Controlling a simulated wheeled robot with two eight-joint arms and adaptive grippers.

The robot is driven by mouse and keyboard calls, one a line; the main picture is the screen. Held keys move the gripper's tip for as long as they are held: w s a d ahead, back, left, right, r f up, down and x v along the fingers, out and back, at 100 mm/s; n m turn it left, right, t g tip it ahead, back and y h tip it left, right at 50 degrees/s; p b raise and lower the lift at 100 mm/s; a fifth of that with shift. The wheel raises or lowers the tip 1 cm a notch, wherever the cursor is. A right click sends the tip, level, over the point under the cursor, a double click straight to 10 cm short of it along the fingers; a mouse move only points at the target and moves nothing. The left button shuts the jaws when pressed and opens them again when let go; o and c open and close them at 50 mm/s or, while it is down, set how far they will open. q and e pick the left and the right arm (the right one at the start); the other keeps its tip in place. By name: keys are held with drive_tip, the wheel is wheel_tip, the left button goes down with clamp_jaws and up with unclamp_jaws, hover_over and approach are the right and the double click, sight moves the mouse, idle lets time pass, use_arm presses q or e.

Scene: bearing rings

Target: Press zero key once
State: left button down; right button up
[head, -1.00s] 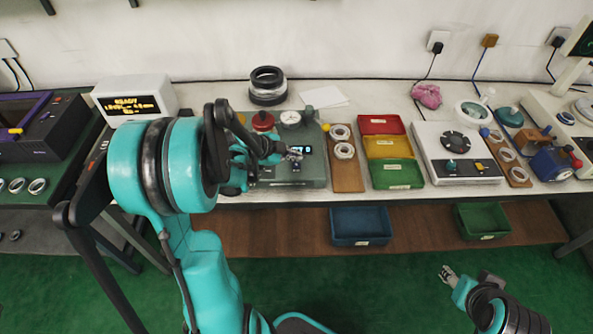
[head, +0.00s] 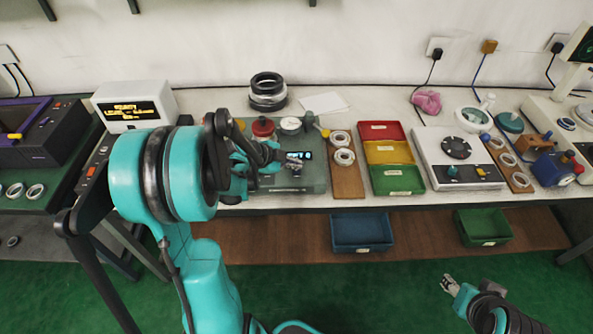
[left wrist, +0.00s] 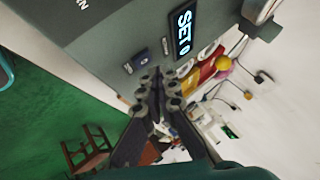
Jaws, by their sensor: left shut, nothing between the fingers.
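The grey-green gauge station (head: 315,180) stands on the bench with a dial on top and a small lit display (head: 300,155) on its face. In the left wrist view the display (left wrist: 184,32) reads "SET 0". My right gripper (head: 447,283) hangs low at the right, away from the bench.
A wooden board with rings (head: 347,182) stands right of the station, then red, yellow and green trays (head: 398,180). A white status box (head: 135,107) is at the left. A yellow knob (head: 325,133) projects at the station's right side.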

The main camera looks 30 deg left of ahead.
sight(294, 172)
use_arm(q)
drive_tip(key=shift+f, duration=0.15)
idle(0.4)
drive_tip(key=shift+f+b, duration=0.3)
drive_tip(key=shift+b, duration=0.1)
drive_tip(key=shift+f+b, duration=0.3)
drive_tip(key=shift+b, duration=0.05)
idle(0.4)
drive_tip(key=shift+r, duration=0.1)
drive_tip(key=shift+r+p, duration=0.6)
drive_tip(key=shift+r, duration=0.1)
wheel_tip(294, 172, up, 5)
drive_tip(key=p, duration=0.4)
idle(0.3)
